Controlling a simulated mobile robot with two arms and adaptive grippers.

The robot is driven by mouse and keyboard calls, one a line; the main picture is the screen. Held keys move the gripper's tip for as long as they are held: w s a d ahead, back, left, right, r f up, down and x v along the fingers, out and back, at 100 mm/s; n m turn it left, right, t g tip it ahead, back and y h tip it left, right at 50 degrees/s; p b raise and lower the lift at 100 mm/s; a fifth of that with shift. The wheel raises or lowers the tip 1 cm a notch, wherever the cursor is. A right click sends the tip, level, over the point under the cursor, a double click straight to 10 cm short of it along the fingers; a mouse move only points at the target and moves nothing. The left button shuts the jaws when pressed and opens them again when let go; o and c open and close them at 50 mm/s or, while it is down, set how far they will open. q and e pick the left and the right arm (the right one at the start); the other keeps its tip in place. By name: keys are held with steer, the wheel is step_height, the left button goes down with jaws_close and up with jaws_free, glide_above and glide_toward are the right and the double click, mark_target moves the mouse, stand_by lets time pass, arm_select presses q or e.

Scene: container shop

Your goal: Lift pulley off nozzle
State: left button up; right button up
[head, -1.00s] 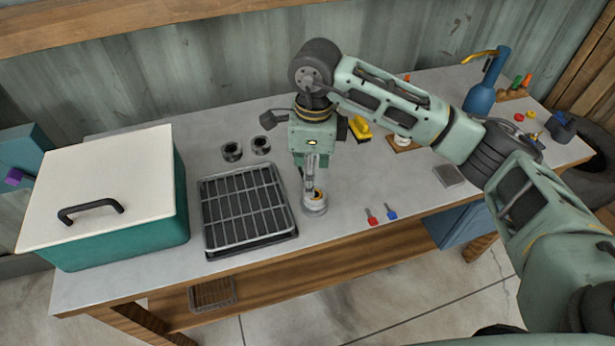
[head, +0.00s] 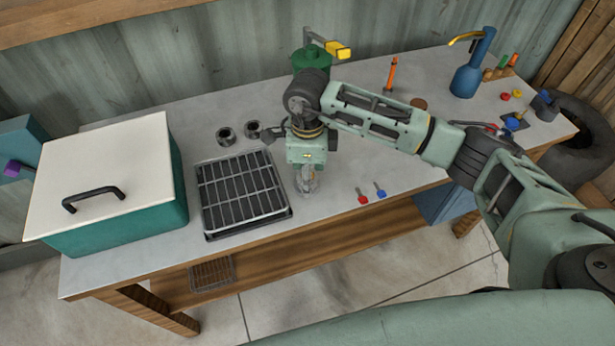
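My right arm comes in from the right, and its gripper (head: 307,184) points down at the table near the front edge. Its fingers are at a small silvery, round part, which may be the pulley on the nozzle. Fingers and part overlap and blur together, so I cannot tell pulley from nozzle or whether the fingers are closed on it. The part appears to be at table level. My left gripper is not in view.
A black rack tray (head: 243,194) stands just left of the gripper, with a white-lidded teal box (head: 112,190) beyond it. Red (head: 362,198) and blue (head: 379,191) small tools lie to the right. Two dark metal rings (head: 226,136) and a green pot (head: 311,58) are behind.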

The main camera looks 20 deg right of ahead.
steer(key=c, duration=1.1)
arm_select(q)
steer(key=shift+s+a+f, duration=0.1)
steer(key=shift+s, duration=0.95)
arm_select(e)
steer(key=shift+c, duration=0.3)
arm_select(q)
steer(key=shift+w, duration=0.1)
arm_select(e)
steer(key=shift+r, duration=0.1)
